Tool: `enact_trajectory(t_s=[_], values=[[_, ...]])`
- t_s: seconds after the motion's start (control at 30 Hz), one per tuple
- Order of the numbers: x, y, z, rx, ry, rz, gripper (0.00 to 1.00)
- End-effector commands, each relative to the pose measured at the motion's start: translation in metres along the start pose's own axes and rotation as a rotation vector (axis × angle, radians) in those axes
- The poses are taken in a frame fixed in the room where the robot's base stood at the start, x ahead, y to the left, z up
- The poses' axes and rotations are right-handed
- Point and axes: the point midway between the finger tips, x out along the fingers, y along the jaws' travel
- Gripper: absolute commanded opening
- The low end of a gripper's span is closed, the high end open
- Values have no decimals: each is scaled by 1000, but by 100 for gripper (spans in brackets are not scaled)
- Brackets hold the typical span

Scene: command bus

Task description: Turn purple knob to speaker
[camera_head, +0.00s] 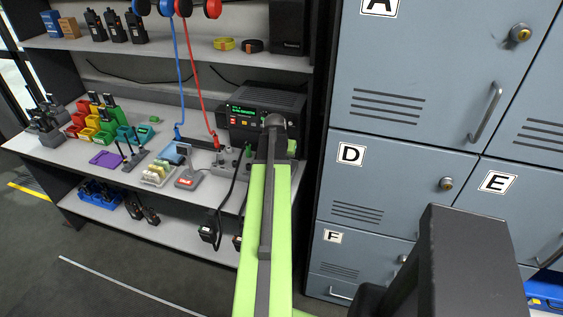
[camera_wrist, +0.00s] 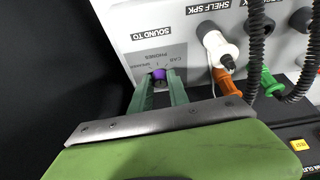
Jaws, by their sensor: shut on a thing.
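In the wrist view the purple knob (camera_wrist: 159,74) sits on a light grey panel (camera_wrist: 150,20), under an upside-down "SOUND TO" label. The printed dial words around it include "CAB", "PHONES" and "SPEAKER", also upside down. My gripper (camera_wrist: 160,83) has its two green fingers on either side of the knob, shut on it. The fingers hide part of the knob, and I cannot tell which word it points to. In the head view my green arm reaches to the bench and hides the knob and the fingertips.
A white plug (camera_wrist: 218,45), an orange plug (camera_wrist: 228,82) and a green plug (camera_wrist: 267,80) with coiled black cords stand close right of the fingers. A black radio (camera_head: 265,110) stands on the bench (camera_head: 120,185). Grey lockers (camera_head: 400,100) rise to the right.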

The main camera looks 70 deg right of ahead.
Motion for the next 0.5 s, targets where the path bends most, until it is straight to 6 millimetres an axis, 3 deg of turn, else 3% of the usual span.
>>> enact_trajectory(t_s=[0.5], values=[[1,8,-5,-447,22,-180,0]])
